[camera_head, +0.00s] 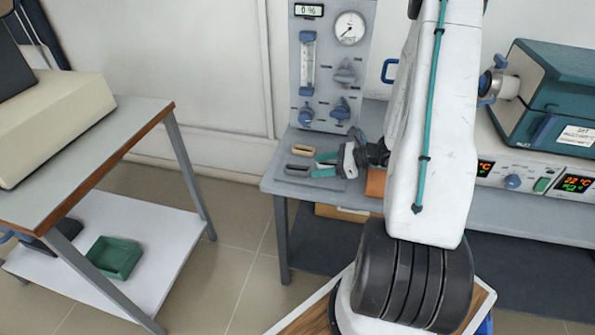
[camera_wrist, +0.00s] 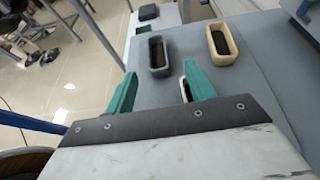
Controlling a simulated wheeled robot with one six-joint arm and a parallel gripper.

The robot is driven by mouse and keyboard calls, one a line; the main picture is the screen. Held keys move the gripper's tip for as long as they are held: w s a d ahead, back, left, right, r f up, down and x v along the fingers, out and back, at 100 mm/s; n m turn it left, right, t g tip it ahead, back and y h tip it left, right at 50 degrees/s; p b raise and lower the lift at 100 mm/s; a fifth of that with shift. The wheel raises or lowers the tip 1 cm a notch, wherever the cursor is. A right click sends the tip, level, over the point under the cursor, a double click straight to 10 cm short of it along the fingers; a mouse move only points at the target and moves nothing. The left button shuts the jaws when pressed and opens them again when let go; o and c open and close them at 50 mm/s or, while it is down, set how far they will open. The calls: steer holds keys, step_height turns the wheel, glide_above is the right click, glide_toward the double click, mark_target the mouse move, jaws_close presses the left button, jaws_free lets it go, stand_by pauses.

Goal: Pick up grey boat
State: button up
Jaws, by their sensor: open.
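The grey boat (camera_wrist: 151,57) is a small open oblong tray on the grey bench surface, just ahead of my fingertips in the wrist view. In the head view the grey boat (camera_head: 297,170) lies near the bench's left end, to the left of my gripper (camera_head: 321,164). My gripper (camera_wrist: 160,76) has its two teal fingers apart, with nothing between them. The grey boat lies beyond the gap, apart from the fingers as far as I can see.
A tan boat (camera_wrist: 233,40) lies right of the grey one; it also shows in the head view (camera_head: 302,150). A pale object (camera_wrist: 184,89) is partly hidden by the right finger. A gas panel (camera_head: 331,70) stands behind, and a teal furnace (camera_head: 560,85) stands right. The bench edge is close left.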

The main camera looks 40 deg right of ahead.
mark_target(306, 167)
steer(key=x, duration=0.5)
steer(key=shift+w+a, duration=0.1)
steer(key=shift+a, duration=0.15)
steer(key=shift+c, duration=0.3)
steer(key=c, duration=1)
